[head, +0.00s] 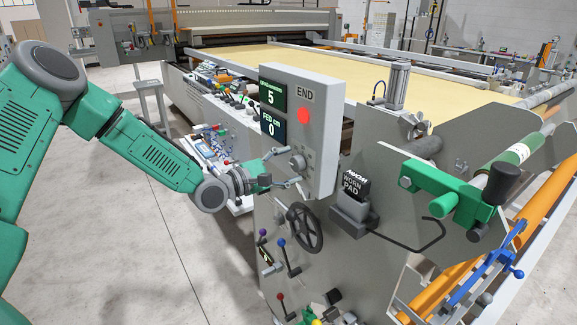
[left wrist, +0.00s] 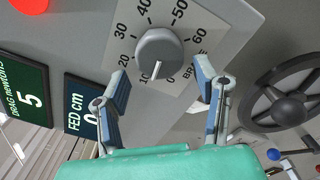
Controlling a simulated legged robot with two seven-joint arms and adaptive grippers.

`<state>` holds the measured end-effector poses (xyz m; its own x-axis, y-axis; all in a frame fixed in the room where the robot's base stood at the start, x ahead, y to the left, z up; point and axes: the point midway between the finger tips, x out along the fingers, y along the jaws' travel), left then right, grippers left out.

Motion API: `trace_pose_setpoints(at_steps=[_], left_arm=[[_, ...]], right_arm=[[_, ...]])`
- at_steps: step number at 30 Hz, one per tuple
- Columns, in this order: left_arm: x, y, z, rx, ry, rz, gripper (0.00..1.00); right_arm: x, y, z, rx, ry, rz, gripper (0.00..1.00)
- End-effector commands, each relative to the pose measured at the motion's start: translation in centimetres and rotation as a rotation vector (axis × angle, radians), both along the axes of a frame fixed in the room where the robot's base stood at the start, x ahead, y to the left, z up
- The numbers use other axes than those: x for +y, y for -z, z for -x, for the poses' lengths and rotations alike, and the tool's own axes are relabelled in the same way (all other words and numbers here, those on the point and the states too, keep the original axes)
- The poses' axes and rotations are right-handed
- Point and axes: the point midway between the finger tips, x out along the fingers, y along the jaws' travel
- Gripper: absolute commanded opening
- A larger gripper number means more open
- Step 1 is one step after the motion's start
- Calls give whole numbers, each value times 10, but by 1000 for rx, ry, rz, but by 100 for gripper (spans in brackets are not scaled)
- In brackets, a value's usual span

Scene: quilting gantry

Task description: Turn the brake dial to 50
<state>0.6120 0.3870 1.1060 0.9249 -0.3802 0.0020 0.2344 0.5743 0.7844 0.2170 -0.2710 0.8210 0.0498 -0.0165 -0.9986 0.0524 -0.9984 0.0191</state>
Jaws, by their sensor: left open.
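In the head view the dial (head: 298,162) is low on the grey control box (head: 325,100). My left gripper (head: 284,168) is in front of it. In the left wrist view the open fingers of the left gripper (left wrist: 162,80) stand on either side of the dial's lower part, apart from the knob. My right gripper is not in view.
A drag display (head: 271,96) reads 5 and a fed display (head: 272,127) reads 0. A red button (head: 303,116) sits above the dial. A black handwheel (head: 304,228) is below the box. A worn pad block (head: 352,200) sits to the right.

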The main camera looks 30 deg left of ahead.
Motion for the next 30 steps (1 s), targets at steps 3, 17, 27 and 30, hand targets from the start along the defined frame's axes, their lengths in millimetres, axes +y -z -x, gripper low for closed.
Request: trace_pose_setpoints(at_steps=[3, 17, 27, 30], left_arm=[[-5, -3, 0, -1, 3, -4, 56], [-2, 0, 1, -3, 8, -8, 7], [0, 2, 1, -58, 4, -149, 7], [0, 2, 1, -88, 4, -224, 7]], right_arm=[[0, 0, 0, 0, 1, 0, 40], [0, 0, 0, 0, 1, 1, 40], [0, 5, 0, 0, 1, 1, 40], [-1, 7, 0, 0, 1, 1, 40]])
